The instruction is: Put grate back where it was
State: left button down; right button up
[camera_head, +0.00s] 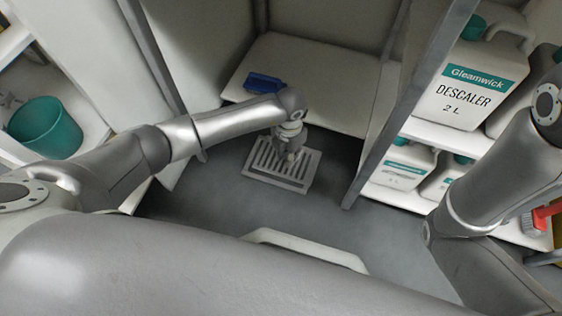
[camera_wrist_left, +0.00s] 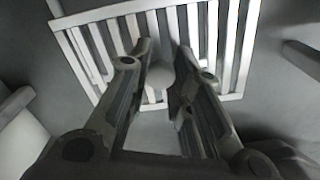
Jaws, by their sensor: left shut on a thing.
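The pale slotted grate (camera_head: 259,164) is at floor level in front of the low shelf in the head view. A dark strip shows along its near side; I cannot tell whether the grate lies flush or sits slightly raised. My left gripper (camera_head: 289,155) reaches down onto the grate's middle and is shut on it. In the left wrist view the grate (camera_wrist_left: 235,45) spans the top, with bars on both sides of the left gripper's fingertips (camera_wrist_left: 165,50). The fingers hide part of its middle. My right gripper is out of view; only right arm links show.
A low white shelf (camera_head: 335,85) behind the grate holds a blue object (camera_head: 263,83). Descaler jugs (camera_head: 466,88) stand on the right shelves behind an upright post (camera_head: 408,100). A teal bucket (camera_head: 46,128) stands at left. A red brush (camera_head: 541,216) is at right. Grey floor (camera_head: 215,205) around the grate is clear.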

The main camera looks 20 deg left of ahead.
pick_arm(q)
jog(key=f, duration=0.1)
jog(key=w+a+f+b, duration=0.2)
jog(key=shift+a+f, duration=0.1)
jog(key=shift+f, duration=0.2)
jog(key=shift+w+a+f+b, duration=0.1)
jog(key=shift+a+f+b, duration=0.1)
jog(key=shift+f+b, duration=0.25)
notch_tip(320, 180, down, 3)
jog(key=b, duration=0.3)
jog(key=shift+w+a+b, duration=0.1)
jog(key=shift+b, duration=0.2)
jog(key=shift+f, duration=0.15)
jog(key=c, duration=1.3)
grip_release()
